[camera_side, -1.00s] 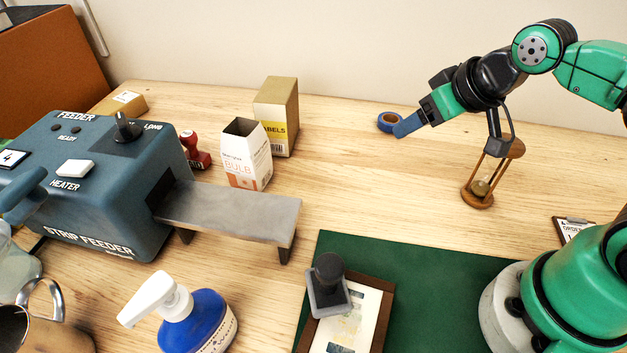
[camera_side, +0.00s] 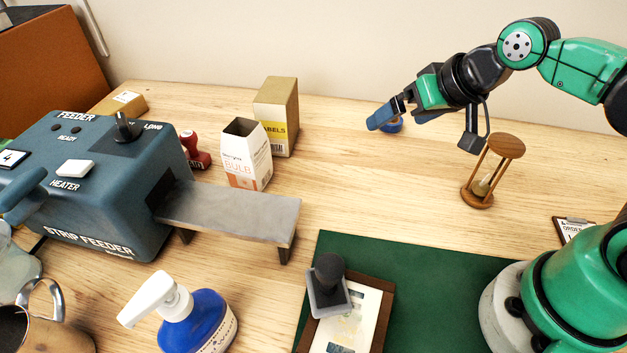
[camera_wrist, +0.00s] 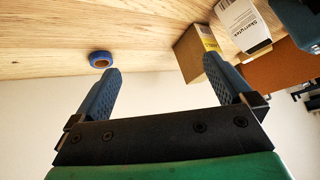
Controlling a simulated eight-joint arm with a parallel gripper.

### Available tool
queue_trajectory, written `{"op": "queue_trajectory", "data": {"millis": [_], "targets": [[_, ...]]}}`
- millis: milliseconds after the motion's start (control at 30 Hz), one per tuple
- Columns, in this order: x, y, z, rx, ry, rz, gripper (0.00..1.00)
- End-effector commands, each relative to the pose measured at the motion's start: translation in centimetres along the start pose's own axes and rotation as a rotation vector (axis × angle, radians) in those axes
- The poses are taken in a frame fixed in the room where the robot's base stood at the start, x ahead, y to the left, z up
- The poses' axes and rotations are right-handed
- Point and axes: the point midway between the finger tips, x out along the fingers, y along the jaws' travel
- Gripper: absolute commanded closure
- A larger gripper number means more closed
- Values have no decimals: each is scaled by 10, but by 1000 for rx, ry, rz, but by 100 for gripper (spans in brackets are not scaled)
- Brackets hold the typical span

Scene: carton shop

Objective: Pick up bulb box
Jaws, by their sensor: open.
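The bulb box (camera_side: 245,155) is a small white and orange carton with an open top. It stands upright on the wooden table, behind the metal chute and in front of the labels box. In the wrist view the bulb box (camera_wrist: 243,26) shows at the upper right, beyond the right finger. My gripper (camera_side: 385,118) is open and empty, in the air well to the right of the bulb box. In the wrist view both fingers of my gripper (camera_wrist: 168,88) are spread with nothing between them.
The tan labels box (camera_side: 277,115) stands right behind the bulb box. A blue tape roll (camera_side: 396,126) lies near my gripper. An hourglass (camera_side: 492,170) stands to the right.

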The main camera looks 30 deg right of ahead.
Motion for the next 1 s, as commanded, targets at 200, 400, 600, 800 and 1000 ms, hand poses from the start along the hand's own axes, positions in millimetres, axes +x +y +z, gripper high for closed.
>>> {"op": "queue_trajectory", "data": {"millis": [200, 400, 600, 800, 1000], "targets": [[36, -57, -33, 766, -17, -245, 0], [74, -107, -49, 1559, -214, -461, 0], [103, -138, -47, 2164, -495, -561, 0], [113, -147, -44, 2382, -628, -574, 0], [129, -158, -49, 2399, -638, -574, 0]]}}
